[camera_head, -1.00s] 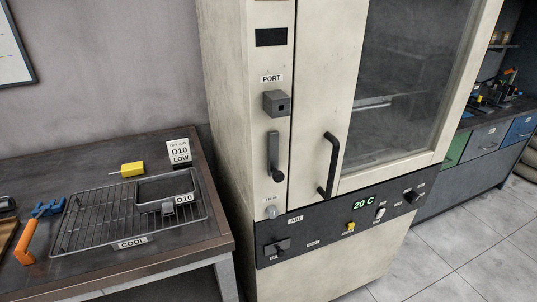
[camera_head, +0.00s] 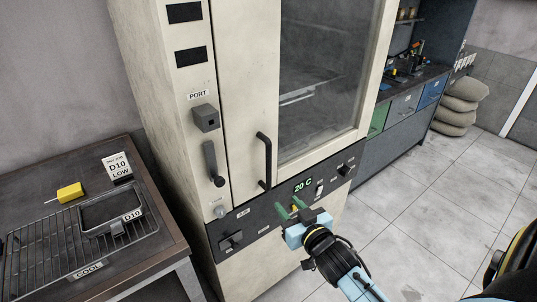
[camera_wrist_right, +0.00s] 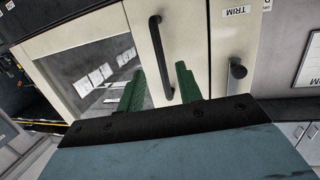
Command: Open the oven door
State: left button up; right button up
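The oven (camera_head: 165,120) is a tall cream cabinet with a large glass window (camera_head: 320,80) in its door. The door looks shut. A black bar handle (camera_head: 264,160) stands upright near the door's left edge; it also shows in the right wrist view (camera_wrist_right: 160,60). My right gripper (camera_head: 289,210) is in front of the control panel, below and right of the handle. Its green fingers (camera_wrist_right: 158,85) are spread apart and empty, with the handle's lower end showing between them in the wrist view. Contact is not visible. My left gripper is not in view.
A dark lever (camera_head: 210,160) and a grey port block (camera_head: 206,117) are left of the handle. The control panel (camera_head: 265,222) carries knobs and a 20 C display. A table (camera_head: 165,250) with a wire rack and pan stands left. Tiled floor lies open at right.

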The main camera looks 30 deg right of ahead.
jog(key=t, duration=0.1)
send_near(270, 157)
jog(key=w, duration=0.3)
jog(key=w+p, duration=0.1)
jog(key=w, duration=0.3)
jog(key=w+d, duration=0.1)
jog(key=w, duration=0.2)
jog(key=shift+w+f, duration=0.25)
jog(key=shift+w, duration=0.15)
grip_shut()
